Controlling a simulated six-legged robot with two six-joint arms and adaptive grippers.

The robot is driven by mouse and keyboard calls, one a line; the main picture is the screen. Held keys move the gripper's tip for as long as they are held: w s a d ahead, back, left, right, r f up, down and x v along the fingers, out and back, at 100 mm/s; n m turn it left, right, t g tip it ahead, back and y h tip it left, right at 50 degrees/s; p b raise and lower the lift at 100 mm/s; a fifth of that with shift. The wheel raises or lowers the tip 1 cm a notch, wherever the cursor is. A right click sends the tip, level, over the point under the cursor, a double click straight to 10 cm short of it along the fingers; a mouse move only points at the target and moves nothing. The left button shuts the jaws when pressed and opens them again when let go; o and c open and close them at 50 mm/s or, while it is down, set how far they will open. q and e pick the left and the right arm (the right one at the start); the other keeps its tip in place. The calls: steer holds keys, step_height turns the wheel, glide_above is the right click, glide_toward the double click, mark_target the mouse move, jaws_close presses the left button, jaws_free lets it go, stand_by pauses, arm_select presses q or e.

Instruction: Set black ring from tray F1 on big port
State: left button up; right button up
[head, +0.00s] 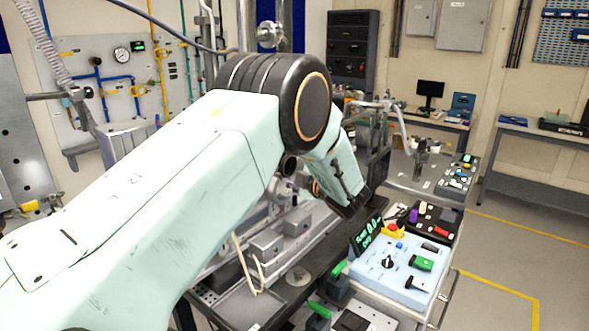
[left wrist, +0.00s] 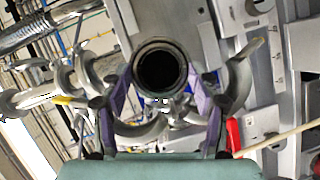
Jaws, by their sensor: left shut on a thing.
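My left gripper (left wrist: 160,88) shows in the left wrist view, with purple pads on its two fingers. It is shut on a round, dark, hollow piece (left wrist: 160,43), which looks like the black ring. Its open end faces the wrist camera, and its inside is black. In the head view my left arm crosses the picture and hides most of the gripper and the held piece. I cannot pick out the big port for certain. A light blue tray or panel (head: 370,275) with several small parts is at the lower right, but I cannot read which tray is F1. My right gripper is not in view.
Metal blocks (head: 265,245) sit on the bench below my arm. A black tray (head: 447,229) with small parts lies behind the blue one. Pipes and metal fittings (left wrist: 85,75) crowd the left wrist view. The floor at right is clear.

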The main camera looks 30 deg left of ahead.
arm_select(q)
steer(key=o, duration=1)
steer(key=shift+o, duration=0.2)
steer(key=v, duration=1.2)
